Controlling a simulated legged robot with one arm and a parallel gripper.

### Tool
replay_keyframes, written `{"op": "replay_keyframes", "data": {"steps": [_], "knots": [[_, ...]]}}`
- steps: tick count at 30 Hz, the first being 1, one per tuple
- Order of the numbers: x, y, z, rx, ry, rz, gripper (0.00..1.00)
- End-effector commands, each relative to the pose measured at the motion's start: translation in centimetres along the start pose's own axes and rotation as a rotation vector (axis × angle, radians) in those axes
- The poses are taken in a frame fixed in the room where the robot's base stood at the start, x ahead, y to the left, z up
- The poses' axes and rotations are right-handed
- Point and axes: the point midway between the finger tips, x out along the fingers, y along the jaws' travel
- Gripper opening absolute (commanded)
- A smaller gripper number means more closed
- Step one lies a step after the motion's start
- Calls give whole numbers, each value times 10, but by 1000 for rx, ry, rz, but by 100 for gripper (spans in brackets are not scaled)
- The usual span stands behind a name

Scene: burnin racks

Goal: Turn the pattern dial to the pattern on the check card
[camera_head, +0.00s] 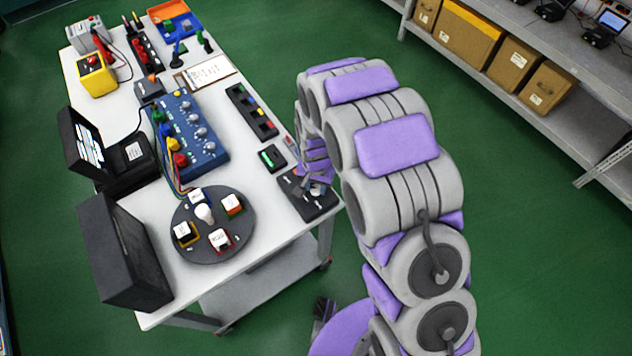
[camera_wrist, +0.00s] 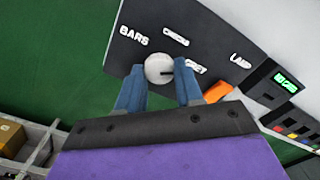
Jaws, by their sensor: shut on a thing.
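The pattern dial's black panel (camera_wrist: 215,40) fills the top of the wrist view, with a round silver knob (camera_wrist: 159,68) and several white labels. "BARS" is readable; the others are blurred or partly hidden. A dark mark on the knob faces right, toward a partly covered label. My gripper (camera_wrist: 160,79) is shut on the knob, a blue finger on each side. In the head view my gripper (camera_head: 317,172) reaches down over the panel (camera_head: 313,208) at the table's right edge. I cannot tell which item is the check card; a clipboard with a printed sheet (camera_head: 208,73) lies farther back.
A small green-lit display (camera_head: 272,158) sits beside the panel. A strip of coloured buttons (camera_head: 252,110), a blue box with knobs (camera_head: 190,135) and a round turntable (camera_head: 213,247) stand on the white table (camera_head: 250,195). Shelving (camera_head: 545,80) is at right.

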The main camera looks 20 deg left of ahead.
Motion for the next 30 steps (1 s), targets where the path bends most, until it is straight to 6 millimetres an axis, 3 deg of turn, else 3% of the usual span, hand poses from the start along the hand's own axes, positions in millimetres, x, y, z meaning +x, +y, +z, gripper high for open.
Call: {"op": "replay_keyframes", "data": {"steps": [17, 18, 25, 30], "knots": [[3, 0, 4, 35, -11, 7, 5], [3, 0, 4, 35, -11, 7, 38], [2, -1, 1, 35, -7, 4, 60], [1, 0, 0, 34, -5, 2, 61]]}}
